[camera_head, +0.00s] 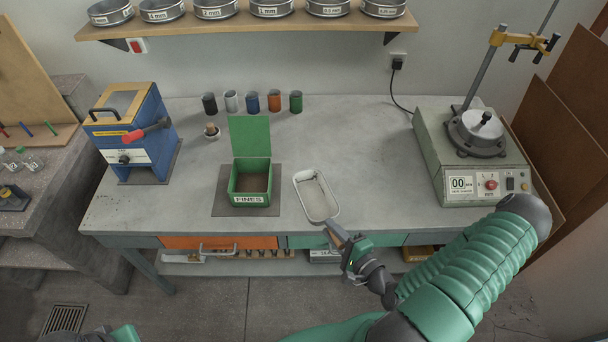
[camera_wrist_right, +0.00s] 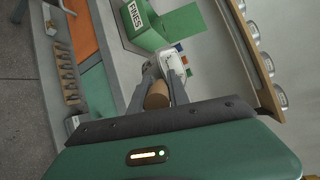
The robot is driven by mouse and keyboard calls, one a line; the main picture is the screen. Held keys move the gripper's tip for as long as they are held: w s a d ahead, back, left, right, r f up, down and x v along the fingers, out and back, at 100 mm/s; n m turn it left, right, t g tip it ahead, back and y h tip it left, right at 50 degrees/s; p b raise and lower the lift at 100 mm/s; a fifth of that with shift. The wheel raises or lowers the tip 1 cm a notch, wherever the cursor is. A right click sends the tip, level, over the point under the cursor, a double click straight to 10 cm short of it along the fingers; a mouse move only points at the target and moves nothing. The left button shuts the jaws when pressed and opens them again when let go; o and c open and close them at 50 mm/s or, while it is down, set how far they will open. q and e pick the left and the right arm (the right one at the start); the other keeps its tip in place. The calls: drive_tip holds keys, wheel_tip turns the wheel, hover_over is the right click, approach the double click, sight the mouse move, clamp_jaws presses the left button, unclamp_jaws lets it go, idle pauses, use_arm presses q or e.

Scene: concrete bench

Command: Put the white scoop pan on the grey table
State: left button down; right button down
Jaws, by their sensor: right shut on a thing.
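The white scoop pan (camera_head: 317,196) shows over the front part of the grey table (camera_head: 360,140), right of the green box. Its handle points toward me past the table's front edge. I cannot tell whether the pan touches the tabletop. My right gripper (camera_head: 346,246) is shut on the pan's handle, in front of the table edge. In the right wrist view the brown handle (camera_wrist_right: 157,96) sits between the fingers, with the white pan (camera_wrist_right: 173,66) beyond it, partly hidden. Only a bit of my left arm shows at the bottom left; its gripper is out of view.
The open green FINES box (camera_head: 251,180) stands just left of the pan. A blue machine (camera_head: 133,130) is at the left and a grey shaker (camera_head: 472,160) at the right. Several small cups (camera_head: 253,102) line the back. The tabletop between pan and shaker is clear.

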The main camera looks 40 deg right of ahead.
drive_tip(key=s+d+f+m+g+h+b, duration=0.1)
drive_tip(key=s+d+f+m+h, duration=0.15)
drive_tip(key=s+d+h, duration=0.35)
drive_tip(key=shift+m+y, duration=0.3)
drive_tip(key=shift+m, duration=0.05)
drive_tip(key=w+d+b, duration=0.2)
drive_tip(key=d+b, duration=0.1)
drive_tip(key=w+d+f+b, duration=0.1)
drive_tip(key=d+b, duration=0.2)
drive_tip(key=b, duration=0.1)
drive_tip(key=w+d+f+b, duration=0.1)
drive_tip(key=w+d+b, duration=0.1)
drive_tip(key=d+b, duration=0.1)
drive_tip(key=shift+w+d+f+b, duration=0.1)
drive_tip(key=shift+w+d+b, duration=0.2)
drive_tip(key=shift+b, duration=0.3)
drive_tip(key=w+d, duration=0.1)
drive_tip(key=d, duration=0.1)
drive_tip(key=w+d+r+p, duration=0.1)
drive_tip(key=w, duration=0.1)
drive_tip(key=shift+d, duration=0.35)
drive_tip(key=f, duration=0.3)
drive_tip(key=shift+w+d+f+b, duration=0.15)
drive_tip(key=shift+d+f+b, duration=0.15)
drive_tip(key=shift+d+f, duration=0.1)
drive_tip(key=shift+a, duration=0.1)
drive_tip(key=c, duration=1.3)
unclamp_jaws()
drive_tip(key=shift+o, duration=0.2)
